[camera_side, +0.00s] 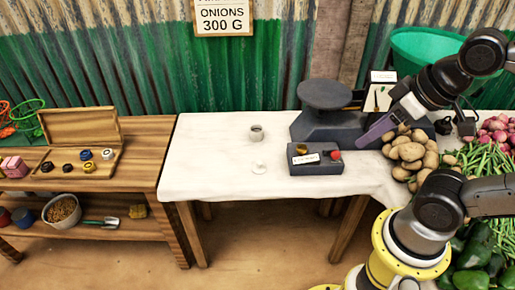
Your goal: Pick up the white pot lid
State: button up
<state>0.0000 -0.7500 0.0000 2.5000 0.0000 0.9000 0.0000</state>
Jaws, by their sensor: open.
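A small white pot lid (259,168) lies on the white-covered table, hard to make out against the cloth. A small grey-white pot (256,132) stands behind it. My gripper (365,140) is at the right, well apart from the lid, over or beside the dark scale near the potatoes. It is open, and I see nothing held in it. The gap between its fingers is hard to see from this side.
A dark scale (325,125) with a round pan stands right of the pot. In front of it is a dark block (314,164) with small items. Potatoes (409,152) and onions (497,130) lie at the right. The cloth (205,150) left of the lid is clear.

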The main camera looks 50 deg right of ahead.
jog(key=w+r+n, duration=0.5)
jog(key=n, duration=0.4)
jog(key=n+g, duration=0.6)
jog(key=n, duration=0.8)
send_over(259, 162)
jog(key=f, duration=3.1)
jog(key=shift+w+a+f, duration=0.2)
jog(key=shift+w+f, duration=0.1)
jog(key=shift+f, duration=0.05)
jog(key=shift+m, duration=0.3)
jog(key=shift+s+d+f, duration=0.15)
jog(key=shift+s+f, duration=0.05)
jog(key=shift+f, duration=1.25)
jog(key=shift+s+d+f, duration=0.1)
jog(key=shift+s+f, duration=0.05)
jog(key=shift+f, duration=1.25)
